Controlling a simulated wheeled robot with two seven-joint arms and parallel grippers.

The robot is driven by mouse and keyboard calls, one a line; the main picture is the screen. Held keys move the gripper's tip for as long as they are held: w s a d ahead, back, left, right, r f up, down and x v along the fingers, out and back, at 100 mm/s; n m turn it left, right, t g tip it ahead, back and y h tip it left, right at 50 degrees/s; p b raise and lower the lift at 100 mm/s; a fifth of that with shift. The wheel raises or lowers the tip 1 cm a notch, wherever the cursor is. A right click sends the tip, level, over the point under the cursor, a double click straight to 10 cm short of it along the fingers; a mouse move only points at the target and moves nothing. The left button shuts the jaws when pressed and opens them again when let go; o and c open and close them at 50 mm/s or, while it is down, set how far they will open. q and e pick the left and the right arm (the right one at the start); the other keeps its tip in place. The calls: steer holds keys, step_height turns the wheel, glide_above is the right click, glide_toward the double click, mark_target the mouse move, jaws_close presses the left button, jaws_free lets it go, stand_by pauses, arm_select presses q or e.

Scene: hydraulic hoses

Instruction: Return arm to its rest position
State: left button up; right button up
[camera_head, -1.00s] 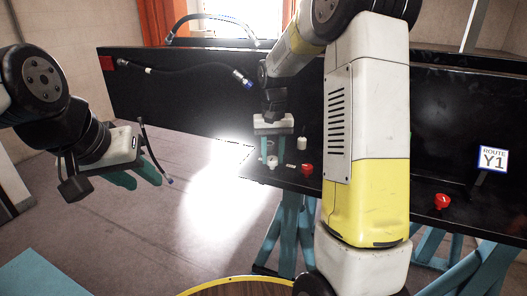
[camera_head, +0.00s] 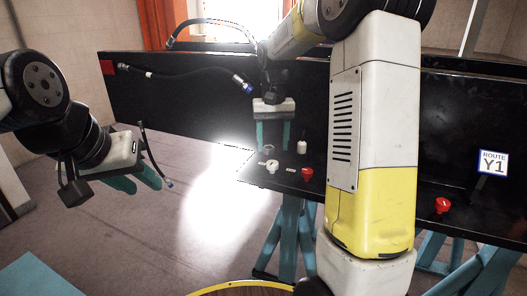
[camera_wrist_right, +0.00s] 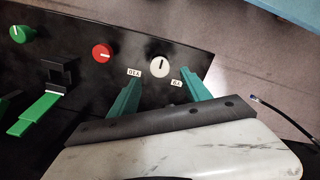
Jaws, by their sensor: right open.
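My right gripper (camera_head: 273,145) hangs over the black panel's ledge in the head view, its teal fingers apart and empty. In the right wrist view its fingertips (camera_wrist_right: 157,84) stand either side of a white round knob (camera_wrist_right: 160,67), with no visible contact.
A black hose with a blue fitting (camera_head: 247,87) runs along the panel.

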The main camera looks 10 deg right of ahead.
steer(key=shift+r, duration=1)
steer(key=shift+s+r, duration=0.15)
steer(key=shift+s, duration=0.1)
steer(key=s+a+r+n+t+y, duration=0.1)
steer(key=s+r+t, duration=0.1)
steer(key=s, duration=0.9)
steer(key=s+r+t+y, duration=0.1)
steer(key=s+t, duration=0.3)
steer(key=s, duration=0.8)
steer(key=shift+s+a+r+n, duration=0.2)
steer(key=shift+a+r+n, duration=0.2)
steer(key=shift+r, duration=0.1)
steer(key=shift+d, duration=0.15)
